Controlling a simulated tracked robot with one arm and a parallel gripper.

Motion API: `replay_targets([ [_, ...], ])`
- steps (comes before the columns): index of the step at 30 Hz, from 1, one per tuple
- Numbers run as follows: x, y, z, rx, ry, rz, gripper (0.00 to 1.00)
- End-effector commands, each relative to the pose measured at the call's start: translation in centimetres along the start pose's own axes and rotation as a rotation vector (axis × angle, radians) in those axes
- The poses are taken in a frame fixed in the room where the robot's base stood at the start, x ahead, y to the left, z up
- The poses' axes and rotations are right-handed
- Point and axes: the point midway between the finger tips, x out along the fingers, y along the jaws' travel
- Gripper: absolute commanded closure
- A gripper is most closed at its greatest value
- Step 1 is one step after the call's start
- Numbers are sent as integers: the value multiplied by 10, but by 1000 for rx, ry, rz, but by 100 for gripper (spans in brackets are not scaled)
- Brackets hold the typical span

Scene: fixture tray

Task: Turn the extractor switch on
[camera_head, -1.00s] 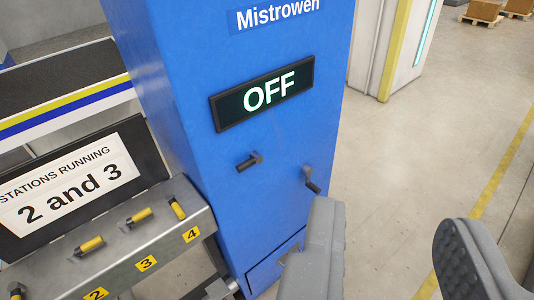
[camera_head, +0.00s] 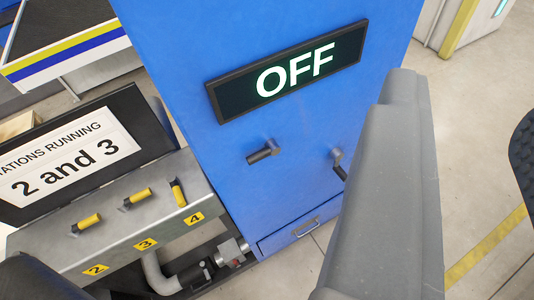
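A blue cabinet (camera_head: 200,130) carries a black display (camera_head: 288,70) that reads OFF. Below the display, a short dark lever (camera_head: 264,151) sticks out of the front panel and points to the left and down. A second dark handle (camera_head: 339,163) is on the cabinet's right part, partly hidden by my gripper's grey finger. I see no label telling which one is the extractor switch. My gripper (camera_head: 465,110) is open and empty, with its fingers wide apart. The near finger is in front of the cabinet's right side; the other is cut off at the right edge. Neither finger visibly holds a lever.
A grey console (camera_head: 110,240) at left has yellow-handled levers, labels 2, 3 and 4, and a sign (camera_head: 70,155) reading "2 and 3". A drawer (camera_head: 302,228) is low on the cabinet. A conveyor (camera_head: 60,40) is behind left. Open floor (camera_head: 480,225) lies at right.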

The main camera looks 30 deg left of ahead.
Motion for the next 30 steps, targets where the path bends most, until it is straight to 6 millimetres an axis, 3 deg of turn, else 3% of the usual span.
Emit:
replay_targets([
  [5, 12, -1, 7, 29, -26, -22, 71],
  [8, 40, -5, 27, 102, -89, -72, 71],
  [11, 79, -17, 60, 220, -187, -142, 71],
  [15, 135, -35, 119, 426, -355, -241, 71],
  [19, 174, -56, 177, 623, -513, -309, 71],
  [24, 206, -84, 246, 863, -699, -358, 71],
  [30, 222, -105, 296, 1044, -833, -372, 71],
])
